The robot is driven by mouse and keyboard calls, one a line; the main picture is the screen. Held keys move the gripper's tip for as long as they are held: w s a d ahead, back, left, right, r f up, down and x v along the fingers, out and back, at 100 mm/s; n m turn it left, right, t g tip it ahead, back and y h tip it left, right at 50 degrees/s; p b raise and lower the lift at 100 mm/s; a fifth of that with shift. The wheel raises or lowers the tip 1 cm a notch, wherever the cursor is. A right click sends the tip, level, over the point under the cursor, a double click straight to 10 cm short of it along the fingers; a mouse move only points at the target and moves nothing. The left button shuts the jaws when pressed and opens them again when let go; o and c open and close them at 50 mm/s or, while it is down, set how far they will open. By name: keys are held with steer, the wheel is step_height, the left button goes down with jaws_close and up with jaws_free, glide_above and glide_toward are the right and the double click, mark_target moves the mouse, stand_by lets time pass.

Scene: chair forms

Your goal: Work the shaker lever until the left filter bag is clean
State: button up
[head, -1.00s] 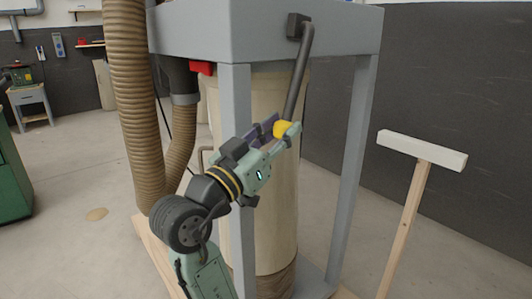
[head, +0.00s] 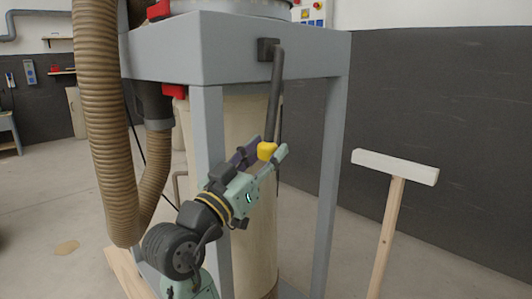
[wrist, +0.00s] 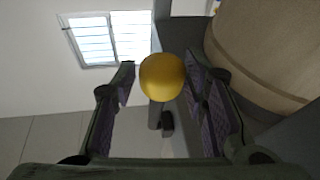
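The shaker lever (head: 274,95) is a dark bent bar hanging from a black pivot on the grey frame's front beam. Its yellow knob (head: 267,150) is at the lower end. My gripper (head: 268,150) comes from the lower left with its fingers apart on either side of the knob. In the wrist view the knob (wrist: 161,78) sits between the two fingers, and a firm grip does not show. A cream filter bag (head: 262,215) hangs behind the lever, partly hidden by my arm and a frame leg. I cannot tell how clean it is.
The grey frame (head: 220,50) has legs (head: 330,180) close to my arm. A ribbed tan hose (head: 100,130) runs down on the left. A T-shaped stand with a white top (head: 395,167) is at the right. Open floor lies between it and the frame.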

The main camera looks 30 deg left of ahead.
steer(key=v, duration=1.1)
steer(key=shift+s, duration=0.35)
steer(key=shift+f, duration=0.15)
stand_by(0.6)
